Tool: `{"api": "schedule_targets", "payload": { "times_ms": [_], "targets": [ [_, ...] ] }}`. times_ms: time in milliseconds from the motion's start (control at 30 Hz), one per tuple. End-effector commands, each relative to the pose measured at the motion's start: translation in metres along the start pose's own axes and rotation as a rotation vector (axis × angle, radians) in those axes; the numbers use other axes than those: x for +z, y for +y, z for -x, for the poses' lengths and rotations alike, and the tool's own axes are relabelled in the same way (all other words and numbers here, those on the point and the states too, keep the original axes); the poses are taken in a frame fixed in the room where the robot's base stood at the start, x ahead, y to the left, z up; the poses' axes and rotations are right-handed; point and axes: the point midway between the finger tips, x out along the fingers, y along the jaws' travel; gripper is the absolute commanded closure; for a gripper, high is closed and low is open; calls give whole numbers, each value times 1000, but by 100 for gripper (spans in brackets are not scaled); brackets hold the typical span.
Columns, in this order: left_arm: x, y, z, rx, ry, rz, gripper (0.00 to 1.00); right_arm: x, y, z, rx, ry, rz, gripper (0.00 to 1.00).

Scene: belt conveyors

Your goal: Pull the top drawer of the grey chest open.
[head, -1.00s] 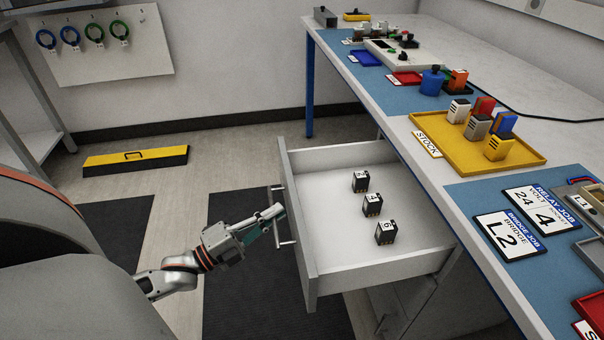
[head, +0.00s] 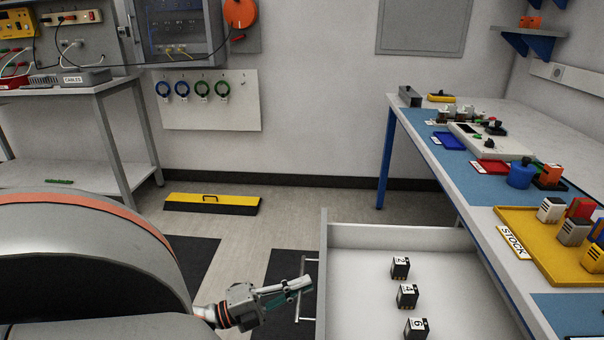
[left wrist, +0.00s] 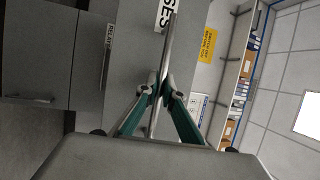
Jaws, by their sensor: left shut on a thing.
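The top drawer (head: 371,236) of the grey chest stands pulled out beside the workbench, at the bottom right of centre in the head view. In the left wrist view the fingers (left wrist: 160,92) close around the handle bar (left wrist: 168,45), in front of grey labelled fronts. The chest body is hidden in the head view. My right gripper is not seen.
The workbench (head: 485,205) runs along the right with a yellow stock tray (head: 523,253) on it. A side table (head: 75,95) stands at the left.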

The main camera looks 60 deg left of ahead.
Motion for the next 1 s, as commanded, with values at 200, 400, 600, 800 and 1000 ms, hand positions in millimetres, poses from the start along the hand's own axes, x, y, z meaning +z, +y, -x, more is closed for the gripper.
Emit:
{"api": "schedule_targets", "payload": {
  "times_ms": [200,400,600,800,1000],
  "targets": [
    [0,0,0,1,-1,0,75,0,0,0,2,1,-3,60],
    [0,0,0,1,-1,0,75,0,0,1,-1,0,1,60],
    [0,2,16,4,-2,1,75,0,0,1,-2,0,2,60],
    [0,2,56,6,-4,1,75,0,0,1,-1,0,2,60],
    [0,1,94,4,-3,1,75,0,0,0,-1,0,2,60]
  ]
}}
